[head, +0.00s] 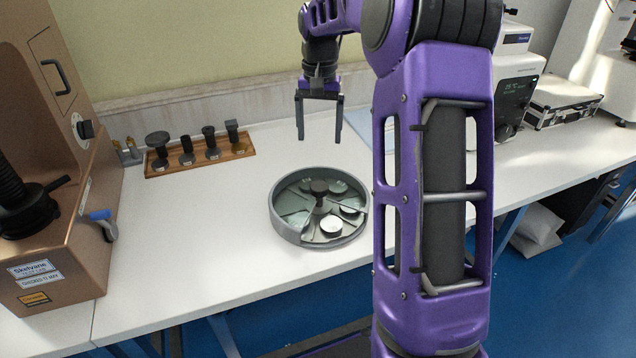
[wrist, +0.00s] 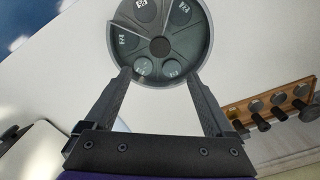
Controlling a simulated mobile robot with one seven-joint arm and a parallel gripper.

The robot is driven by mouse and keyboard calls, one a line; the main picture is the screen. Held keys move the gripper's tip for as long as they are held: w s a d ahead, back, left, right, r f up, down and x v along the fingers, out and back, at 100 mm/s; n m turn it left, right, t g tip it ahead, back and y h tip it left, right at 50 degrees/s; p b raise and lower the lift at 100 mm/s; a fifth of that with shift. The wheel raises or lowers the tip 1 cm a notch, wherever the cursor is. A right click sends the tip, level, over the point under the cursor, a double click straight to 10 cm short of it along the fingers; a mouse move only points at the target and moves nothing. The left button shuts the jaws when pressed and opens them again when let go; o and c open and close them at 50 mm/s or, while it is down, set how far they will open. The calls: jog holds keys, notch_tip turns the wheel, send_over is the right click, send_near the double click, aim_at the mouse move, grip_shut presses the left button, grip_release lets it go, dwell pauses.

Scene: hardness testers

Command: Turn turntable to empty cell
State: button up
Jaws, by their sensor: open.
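The turntable (head: 283,224) is a round grey tray with a raised rim and a floor split by thin dividers into cells. It stands on the white bench with a dark knob (head: 319,187) at its centre. The left side looks bare, but I cannot tell for sure. My gripper (head: 319,139) is open and empty, pointing down, above the bench and apart from the turntable. In the wrist view the turntable (wrist: 207,48) lies beyond the open fingertips (wrist: 158,76).
A wooden rack (head: 238,153) with several dark tools stands at the back left. A copper-coloured tester (head: 60,270) with a blue-tipped lever (head: 101,215) fills the left. A white instrument (head: 512,85) and a case (head: 562,103) stand at the right. Bench left of the turntable is clear.

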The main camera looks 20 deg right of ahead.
aim_at(319, 185)
notch_tip(319, 185, down, 15)
jog(key=shift+r+b, duration=0.15)
jog(key=shift+b, duration=1)
grip_shut()
